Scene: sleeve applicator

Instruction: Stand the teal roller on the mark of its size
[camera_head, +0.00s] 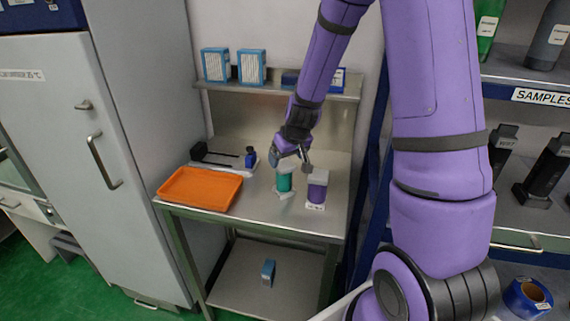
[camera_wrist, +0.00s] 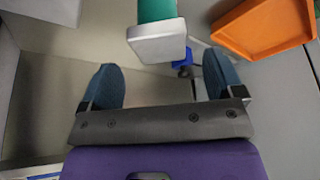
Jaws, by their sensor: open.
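The teal roller (camera_head: 284,183) stands upright on the metal table (camera_head: 262,215), on or at a pale mark or base (camera_head: 285,195); I cannot tell which. In the wrist view the teal roller (camera_wrist: 157,9) shows its pale square end cap, beyond the fingertips and roughly between their lines. My gripper (camera_head: 291,155) is open and empty, just above and beside the roller's top; in the wrist view its two blue-grey fingers (camera_wrist: 164,78) are spread with nothing between them. Any mark under the roller is largely hidden.
A purple roller (camera_head: 318,188) with a pale cap stands close to the right, with a white label (camera_head: 315,206) at its foot. An orange tray (camera_head: 201,188) lies left. Boxes (camera_head: 252,66) sit on the shelf above.

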